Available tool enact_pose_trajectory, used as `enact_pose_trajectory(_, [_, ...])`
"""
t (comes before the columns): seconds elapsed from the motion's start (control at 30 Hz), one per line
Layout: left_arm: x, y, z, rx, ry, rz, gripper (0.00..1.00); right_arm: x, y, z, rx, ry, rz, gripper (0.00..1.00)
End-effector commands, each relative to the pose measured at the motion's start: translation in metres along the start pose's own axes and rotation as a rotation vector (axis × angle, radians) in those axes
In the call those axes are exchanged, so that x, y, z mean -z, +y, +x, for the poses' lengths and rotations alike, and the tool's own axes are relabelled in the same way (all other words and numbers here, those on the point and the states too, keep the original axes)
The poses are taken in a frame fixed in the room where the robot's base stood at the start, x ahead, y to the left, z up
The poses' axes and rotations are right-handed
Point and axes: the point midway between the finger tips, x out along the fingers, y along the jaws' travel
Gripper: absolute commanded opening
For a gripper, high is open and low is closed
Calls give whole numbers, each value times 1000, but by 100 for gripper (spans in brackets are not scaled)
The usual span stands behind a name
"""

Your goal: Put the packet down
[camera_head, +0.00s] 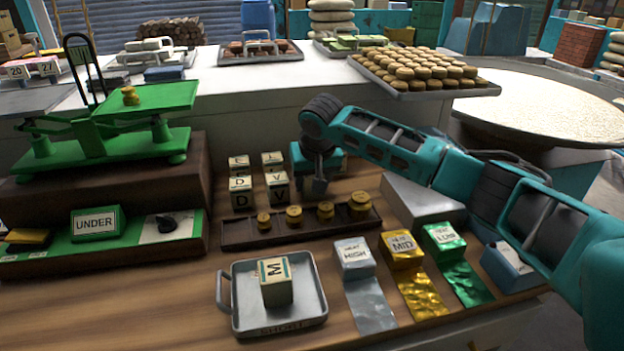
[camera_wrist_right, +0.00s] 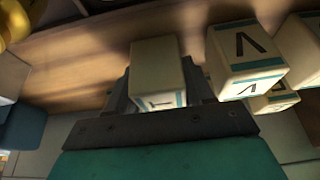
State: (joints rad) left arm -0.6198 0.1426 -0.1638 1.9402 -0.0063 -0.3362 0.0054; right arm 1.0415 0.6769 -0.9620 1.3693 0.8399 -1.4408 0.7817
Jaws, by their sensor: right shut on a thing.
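My right gripper (camera_head: 318,182) reaches over the back of the wooden bench and is shut on a cream packet (camera_wrist_right: 158,75) with a blue stripe and a dark letter. In the head view the gripper hides most of that packet; I cannot tell whether it touches the bench. Other lettered packets stand just left of the gripper in the head view, with a D packet (camera_head: 241,191) and a V packet (camera_head: 277,187) in front. An M packet (camera_head: 277,283) sits in a grey metal tray (camera_head: 308,316) marked SHORT. My left gripper is not in view.
A green balance scale (camera_head: 105,140) with small brass weights stands at left. A dark rack (camera_head: 240,235) of brass weights lies in front of the packets. HIGH (camera_head: 354,257), MID (camera_head: 402,249) and LOW (camera_head: 443,240) blocks stand at right. Bare bench shows left of the tray.

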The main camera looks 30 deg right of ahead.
Motion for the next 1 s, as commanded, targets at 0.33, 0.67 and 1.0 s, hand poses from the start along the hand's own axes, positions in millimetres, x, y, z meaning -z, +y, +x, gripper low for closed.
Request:
enact_pose_trajectory(0.33, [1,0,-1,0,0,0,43,-1,0,2,0,0,0,63])
enact_pose_trajectory(0.67, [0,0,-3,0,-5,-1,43,2,0,-26,1,3,0,63])
enact_pose_trajectory(1.0, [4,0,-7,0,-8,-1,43,1,0,-97,1,3,-1,63])
